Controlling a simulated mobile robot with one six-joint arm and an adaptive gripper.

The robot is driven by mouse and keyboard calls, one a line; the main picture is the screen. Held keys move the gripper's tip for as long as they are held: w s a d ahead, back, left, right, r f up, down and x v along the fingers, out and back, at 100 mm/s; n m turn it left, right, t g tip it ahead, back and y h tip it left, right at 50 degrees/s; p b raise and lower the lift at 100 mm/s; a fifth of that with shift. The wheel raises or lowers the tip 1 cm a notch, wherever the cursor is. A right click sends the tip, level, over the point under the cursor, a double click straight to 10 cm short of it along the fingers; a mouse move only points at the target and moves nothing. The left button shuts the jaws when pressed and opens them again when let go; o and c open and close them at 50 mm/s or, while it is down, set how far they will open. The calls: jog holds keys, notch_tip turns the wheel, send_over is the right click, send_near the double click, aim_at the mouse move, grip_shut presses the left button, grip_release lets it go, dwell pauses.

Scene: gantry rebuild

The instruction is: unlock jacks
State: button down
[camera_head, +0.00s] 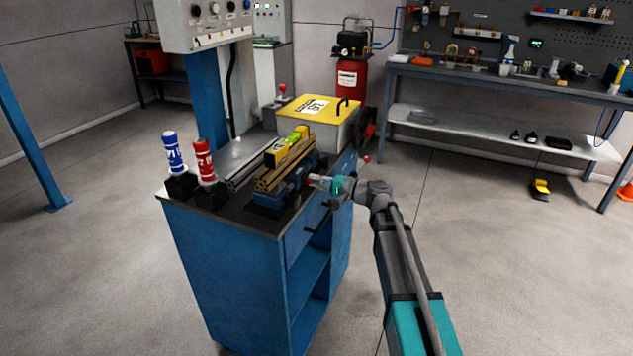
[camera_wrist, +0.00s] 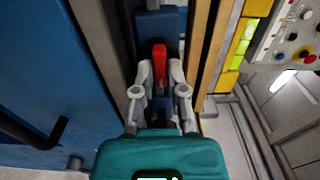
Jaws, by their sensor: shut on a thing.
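My gripper (camera_head: 318,181) is at the right side of the blue workbench, beside a blue vise-like block (camera_head: 272,199). In the wrist view my gripper (camera_wrist: 160,82) has its two grey fingers closed around a red handle-like piece (camera_wrist: 159,62). The lower end of the red piece is hidden between the fingers. A blue jack-like cylinder (camera_head: 173,153) and a red one (camera_head: 204,160) stand upright in black holders on the left of the bench, apart from my gripper. Their labels are too small to read surely.
Wooden bars with a yellow level (camera_head: 285,149) lie above the blue block. A yellow-lidded box (camera_head: 318,107) stands at the bench's back. A control panel (camera_head: 207,22) is above on a blue post. A black bar handle (camera_wrist: 32,132) shows at left.

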jog(key=shift+a, duration=0.1)
jog(key=shift+n, duration=1.4)
jog(key=n, duration=0.6)
jog(key=shift+a, duration=0.1)
jog(key=n, duration=0.4)
jog(key=shift+n, duration=0.4)
jog(key=n, duration=0.4)
jog(key=shift+n, duration=0.3)
